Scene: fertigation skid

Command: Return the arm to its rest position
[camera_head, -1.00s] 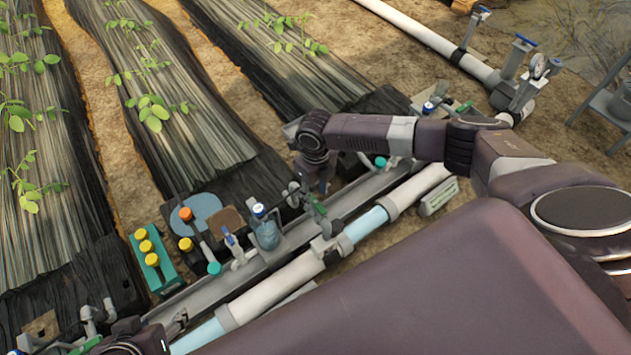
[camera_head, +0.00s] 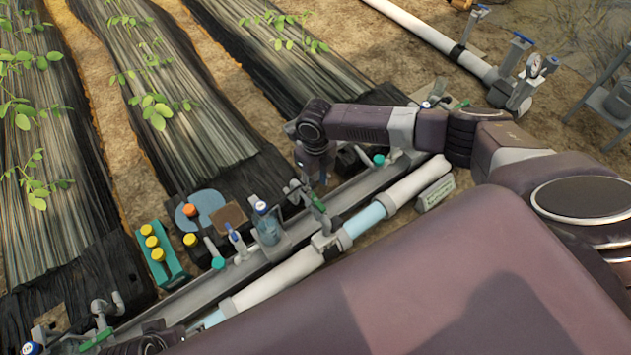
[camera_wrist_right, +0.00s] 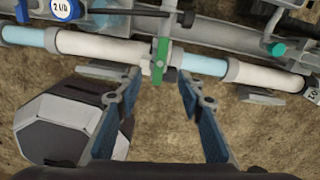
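My right arm reaches in from the right in the head view, and its gripper (camera_head: 318,172) points down over the pipe skid, partly hidden by the wrist. In the right wrist view the gripper (camera_wrist_right: 157,92) is open, its two blue-grey fingers apart with nothing held between them. A green valve handle (camera_wrist_right: 160,60) on the white pipe shows beyond the fingertips. The gap between fingers and pipe is hard to judge. My left gripper is not visible; only a dark part of mine shows at the bottom left of the head view.
The skid has a white-and-blue pipe (camera_head: 273,283), a clear blue-capped filter (camera_head: 268,228), and a teal rack (camera_head: 165,263) with yellow-capped bottles. Planted beds lie behind. A grey pipe with valves and a gauge (camera_head: 534,66) stands at the upper right, near a grey stand (camera_head: 600,100).

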